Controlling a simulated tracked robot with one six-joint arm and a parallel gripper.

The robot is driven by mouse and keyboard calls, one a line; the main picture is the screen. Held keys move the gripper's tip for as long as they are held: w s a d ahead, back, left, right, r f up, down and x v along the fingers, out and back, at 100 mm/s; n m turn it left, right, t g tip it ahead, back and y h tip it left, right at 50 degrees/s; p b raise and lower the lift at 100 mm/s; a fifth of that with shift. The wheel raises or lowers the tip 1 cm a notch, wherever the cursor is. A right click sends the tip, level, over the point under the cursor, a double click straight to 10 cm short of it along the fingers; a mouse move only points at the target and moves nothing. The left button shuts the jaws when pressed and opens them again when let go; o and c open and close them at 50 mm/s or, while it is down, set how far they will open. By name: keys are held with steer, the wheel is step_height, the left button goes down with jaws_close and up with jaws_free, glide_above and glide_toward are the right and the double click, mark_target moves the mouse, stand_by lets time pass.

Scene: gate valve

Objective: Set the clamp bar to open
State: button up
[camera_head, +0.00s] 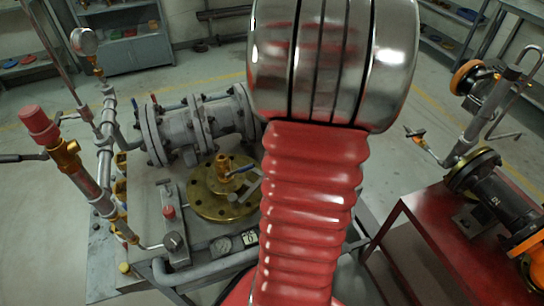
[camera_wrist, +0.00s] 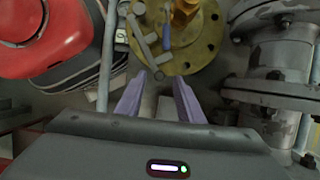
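A round brass flange (camera_head: 222,190) with a brass valve body (camera_head: 223,166) lies on the grey bench. A small blue lever (camera_head: 241,170) is at the valve body. A grey bar (camera_head: 250,187), which looks like the clamp bar, lies over the right part of the flange, partly behind my arm. In the wrist view the grey bar (camera_wrist: 145,42) runs slantwise over the brass flange (camera_wrist: 205,45), left of the blue lever (camera_wrist: 166,38). My gripper (camera_wrist: 158,82) is open, its two purple fingers apart just below the bar's near end.
Grey flanged pipework (camera_head: 190,125) stands behind the brass flange, and in the wrist view (camera_wrist: 275,95) right of my fingers. A red-capped pipe (camera_head: 65,150) and gauge (camera_head: 85,42) rise at left. A red table (camera_head: 425,235) with a black pipe stands at right. Floor shows between.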

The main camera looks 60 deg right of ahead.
steer(key=v, duration=0.9)
stand_by(0.4)
steer(key=w+a+r+n+h, duration=0.1)
steer(key=w+a+n+h, duration=0.1)
steer(key=w+a+n, duration=0.5)
steer(key=w+a+r+n+h, duration=0.1)
steer(key=a+n, duration=0.3)
steer(key=a, duration=0.7)
steer(key=s+a+n+t, duration=0.2)
steer(key=a+n+t, duration=0.1)
steer(key=a+n, duration=1)
steer(key=a, duration=0.4)
steer(key=shift+s+a+n+h, duration=0.2)
steer(key=shift+s+n+h, duration=0.05)
steer(key=shift+n+h, duration=0.15)
steer(key=shift+a+f, duration=0.1)
steer(key=shift+f, duration=0.05)
